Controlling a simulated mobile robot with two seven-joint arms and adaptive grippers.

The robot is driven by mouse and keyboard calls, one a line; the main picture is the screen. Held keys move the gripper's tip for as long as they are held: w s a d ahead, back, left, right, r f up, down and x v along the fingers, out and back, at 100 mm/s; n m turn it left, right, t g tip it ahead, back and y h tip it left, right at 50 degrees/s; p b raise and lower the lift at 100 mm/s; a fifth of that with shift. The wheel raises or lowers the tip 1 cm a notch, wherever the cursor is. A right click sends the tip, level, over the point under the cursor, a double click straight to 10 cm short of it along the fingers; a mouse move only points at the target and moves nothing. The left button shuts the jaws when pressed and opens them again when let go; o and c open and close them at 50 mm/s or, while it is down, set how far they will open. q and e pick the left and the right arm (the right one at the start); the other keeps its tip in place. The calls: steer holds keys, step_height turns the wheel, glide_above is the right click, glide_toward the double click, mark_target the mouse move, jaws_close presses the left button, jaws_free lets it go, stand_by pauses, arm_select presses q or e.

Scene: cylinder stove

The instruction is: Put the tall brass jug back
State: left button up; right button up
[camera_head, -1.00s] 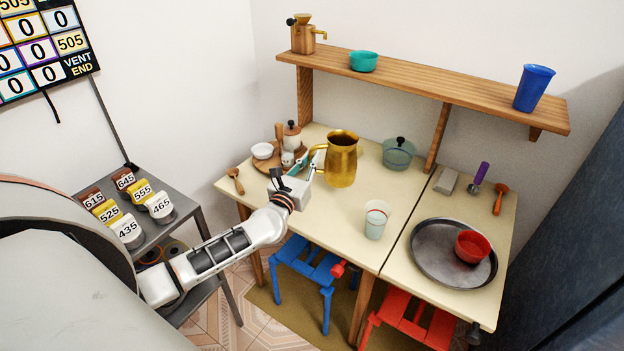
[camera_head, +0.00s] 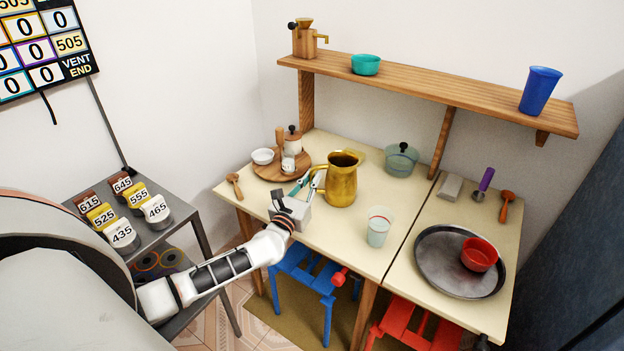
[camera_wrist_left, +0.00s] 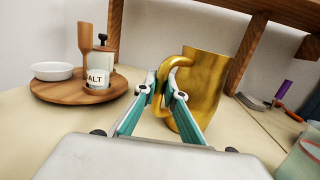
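The tall brass jug (camera_head: 343,184) is upright at the middle of the left table, its handle toward the left. Its base appears at or very near the tabletop; I cannot tell if it touches. My left gripper (camera_head: 309,182) is at the handle side. In the left wrist view the jug (camera_wrist_left: 205,88) fills the centre right, and the fingertips of my left gripper (camera_wrist_left: 165,86) sit on either side of its handle, closed in on it. My right gripper is not in view.
A round wooden board (camera_head: 265,171) with a salt jar and white bowl is left of the jug. A lidded green pot (camera_head: 401,160) is behind right, and a pale cup (camera_head: 379,228) in front right. A wooden shelf (camera_head: 415,88) overhangs the back.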

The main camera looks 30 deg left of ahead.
arm_select(q)
steer(key=o, duration=0.3)
